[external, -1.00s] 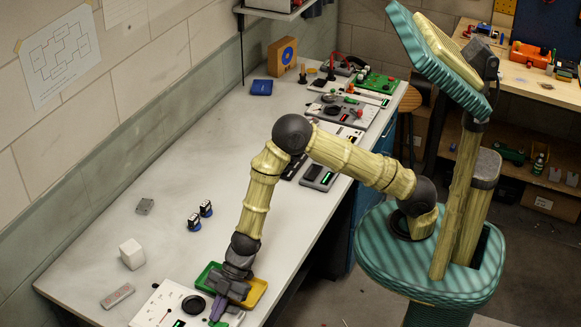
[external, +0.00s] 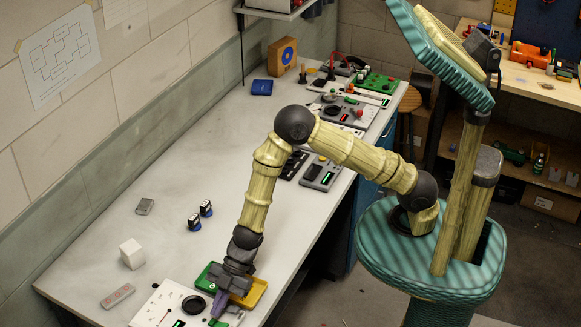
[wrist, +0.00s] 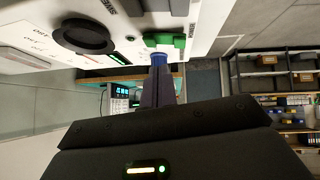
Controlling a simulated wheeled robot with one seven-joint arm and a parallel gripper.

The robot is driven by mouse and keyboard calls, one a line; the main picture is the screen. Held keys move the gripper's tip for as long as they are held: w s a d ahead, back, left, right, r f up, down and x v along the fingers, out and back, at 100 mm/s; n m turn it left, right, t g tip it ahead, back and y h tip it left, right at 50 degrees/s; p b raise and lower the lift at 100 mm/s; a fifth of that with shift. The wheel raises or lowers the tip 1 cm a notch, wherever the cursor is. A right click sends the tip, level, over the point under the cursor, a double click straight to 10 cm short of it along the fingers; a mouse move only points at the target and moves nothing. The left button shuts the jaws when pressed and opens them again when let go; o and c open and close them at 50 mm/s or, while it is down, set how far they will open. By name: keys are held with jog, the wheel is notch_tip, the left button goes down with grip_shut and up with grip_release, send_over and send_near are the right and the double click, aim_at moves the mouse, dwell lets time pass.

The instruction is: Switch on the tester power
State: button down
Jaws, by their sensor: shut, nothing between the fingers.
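The tester is a white panel (external: 150,312) at the near end of the bench, cut by the bottom edge of the external view. It carries a black round part (external: 193,305) and a small lit green display (external: 179,323). In the wrist view the white panel (wrist: 30,28) fills the top left, with the black round part (wrist: 85,37) and a green block (wrist: 166,41). My gripper (wrist: 158,62) is shut and empty, its blue tips right by the green block; I cannot tell whether they touch. It shows over the panel's right side in the external view (external: 217,308).
A green and yellow tray (external: 258,291) lies under and behind my gripper. A white cube (external: 132,253), a grey remote-like bar (external: 117,296) and two small dark parts (external: 200,215) stand to the left. Other devices line the bench's far right edge. The bench middle is clear.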

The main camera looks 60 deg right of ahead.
jog(key=shift+w+d+r+p, duration=0.1)
jog(key=shift+w+r+p, duration=0.1)
jog(key=shift+r+p, duration=0.75)
jog(key=w+v, duration=0.1)
jog(key=v, duration=0.8)
jog(key=shift+w+d+r, duration=0.2)
jog(key=shift+w+r, duration=0.05)
jog(key=shift+w, duration=0.05)
